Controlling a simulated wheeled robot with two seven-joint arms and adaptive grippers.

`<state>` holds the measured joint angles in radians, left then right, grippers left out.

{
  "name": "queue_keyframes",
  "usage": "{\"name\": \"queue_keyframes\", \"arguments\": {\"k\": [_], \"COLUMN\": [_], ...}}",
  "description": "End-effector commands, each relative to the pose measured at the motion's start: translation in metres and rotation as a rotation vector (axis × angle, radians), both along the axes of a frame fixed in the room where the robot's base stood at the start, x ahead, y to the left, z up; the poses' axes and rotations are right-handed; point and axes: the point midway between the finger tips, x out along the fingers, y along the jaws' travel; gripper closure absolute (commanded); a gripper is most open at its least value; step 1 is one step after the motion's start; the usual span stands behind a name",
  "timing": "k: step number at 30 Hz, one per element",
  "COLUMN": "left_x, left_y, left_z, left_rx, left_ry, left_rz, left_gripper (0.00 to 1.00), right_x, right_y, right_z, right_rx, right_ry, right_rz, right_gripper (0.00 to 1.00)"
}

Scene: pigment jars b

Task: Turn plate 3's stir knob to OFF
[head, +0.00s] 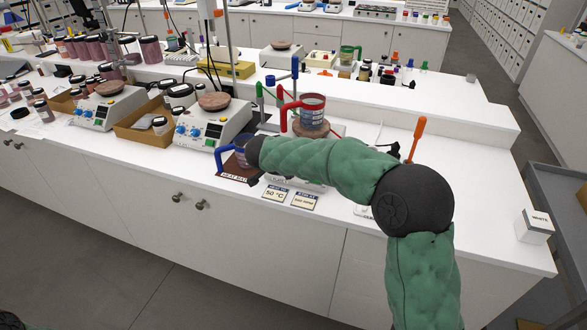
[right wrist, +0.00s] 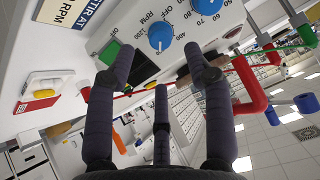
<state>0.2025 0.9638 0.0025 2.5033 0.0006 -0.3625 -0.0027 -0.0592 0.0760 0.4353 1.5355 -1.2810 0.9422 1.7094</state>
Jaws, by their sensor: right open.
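Plate 3 is mostly hidden behind my right forearm in the head view; its round brown top (head: 309,131) shows, with a red-handled mug (head: 313,108) on it. In the right wrist view its tilted front panel (right wrist: 130,27) fills the top. The blue stir knob (right wrist: 160,36), with RPM marks and OFF beside it, lies just beyond and between my fingertips. A second blue knob (right wrist: 208,6) with temperature marks is at the top edge. My right gripper (right wrist: 166,62) is open and empty, with no clear contact. My left gripper is not in view.
A green switch (right wrist: 109,53) is beside the stir knob. A blue-handled mug (head: 241,150) stands on a brown mat left of my wrist. Two cards (head: 275,193) lie in front. Two more hot plates (head: 212,130) stand left. The counter's right part (head: 470,200) is mostly clear.

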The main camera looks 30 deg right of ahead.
Motion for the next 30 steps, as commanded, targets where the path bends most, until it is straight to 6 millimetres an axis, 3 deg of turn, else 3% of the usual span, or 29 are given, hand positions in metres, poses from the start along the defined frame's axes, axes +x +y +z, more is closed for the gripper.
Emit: {"name": "queue_keyframes", "arguments": {"k": [9, 23, 24, 29, 30], "left_x": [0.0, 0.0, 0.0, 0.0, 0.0], "left_y": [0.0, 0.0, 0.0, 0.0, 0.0], "left_z": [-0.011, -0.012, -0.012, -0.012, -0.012], "left_rx": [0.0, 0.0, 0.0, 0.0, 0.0], "left_ry": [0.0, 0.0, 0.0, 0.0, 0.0], "left_rz": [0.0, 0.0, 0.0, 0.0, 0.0], "left_gripper": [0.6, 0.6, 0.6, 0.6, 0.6], "right_x": [0.023, 0.029, 0.029, 0.029, 0.029], "right_y": [-0.027, -0.034, -0.034, -0.034, -0.034], "right_z": [-0.037, -0.045, -0.045, -0.045, -0.045], "right_rx": [0.001, 0.001, 0.001, 0.002, 0.002], "right_ry": [0.002, 0.0, 0.0, 0.001, 0.001], "right_rz": [0.0, 0.002, 0.002, 0.002, 0.002], "right_gripper": [0.48, 0.48, 0.5, 0.96, 1.0]}}
